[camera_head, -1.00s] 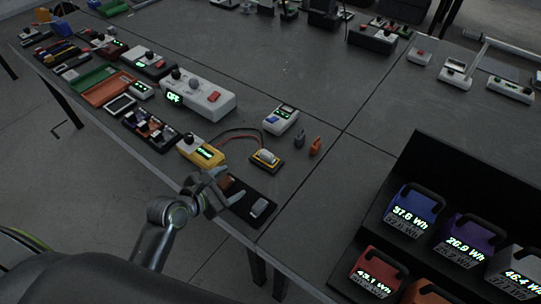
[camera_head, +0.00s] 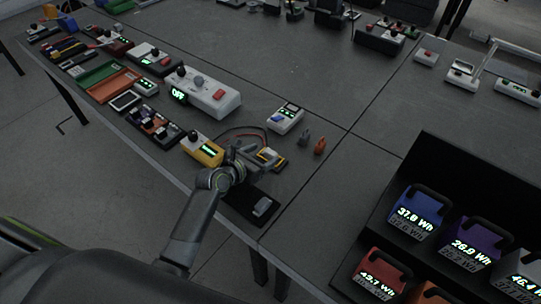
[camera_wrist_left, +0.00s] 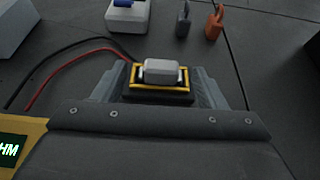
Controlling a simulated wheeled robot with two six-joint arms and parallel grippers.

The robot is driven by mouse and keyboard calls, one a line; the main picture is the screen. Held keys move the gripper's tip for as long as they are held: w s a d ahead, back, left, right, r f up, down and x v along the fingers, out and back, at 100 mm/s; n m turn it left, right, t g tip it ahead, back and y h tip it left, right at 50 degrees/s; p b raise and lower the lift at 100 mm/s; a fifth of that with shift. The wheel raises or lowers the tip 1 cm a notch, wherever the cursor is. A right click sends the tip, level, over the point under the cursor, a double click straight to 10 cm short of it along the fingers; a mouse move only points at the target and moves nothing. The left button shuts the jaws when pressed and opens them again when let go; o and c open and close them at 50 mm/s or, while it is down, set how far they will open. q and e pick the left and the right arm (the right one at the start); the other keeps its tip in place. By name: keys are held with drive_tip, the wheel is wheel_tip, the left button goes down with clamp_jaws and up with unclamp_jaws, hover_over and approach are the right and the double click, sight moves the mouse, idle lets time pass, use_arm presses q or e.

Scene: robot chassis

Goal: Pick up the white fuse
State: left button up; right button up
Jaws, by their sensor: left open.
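The white fuse (camera_wrist_left: 160,70) sits in a yellow-edged black holder (camera_wrist_left: 159,95), seen in the left wrist view. In the head view the fuse (camera_head: 266,153) is small and partly hidden by my gripper. My left gripper (camera_head: 262,160) is open over the holder. In the left wrist view its two fingers stand on either side of the holder and fuse, with the fuse between them. I cannot tell whether the fingers touch anything. My right gripper is not in view.
A yellow meter (camera_head: 203,150) with red and black leads stands left of the holder. A black tray (camera_head: 250,203) with a grey piece lies in front. Small grey (camera_head: 305,135) and orange (camera_head: 320,146) clips lie to the right. The table (camera_head: 300,180) is clear between the tray and clips.

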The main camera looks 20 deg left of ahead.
sight(269, 153)
use_arm(q)
drive_tip(key=shift+f+b+x, duration=0.15)
drive_tip(key=shift+x, duration=1.5)
drive_tip(key=shift+f+b+x, duration=0.1)
drive_tip(key=shift+b+x, duration=0.05)
drive_tip(key=shift+x, duration=1.5)
drive_tip(key=shift+s, duration=0.2)
drive_tip(key=shift+c, duration=0.3)
drive_tip(key=c, duration=1)
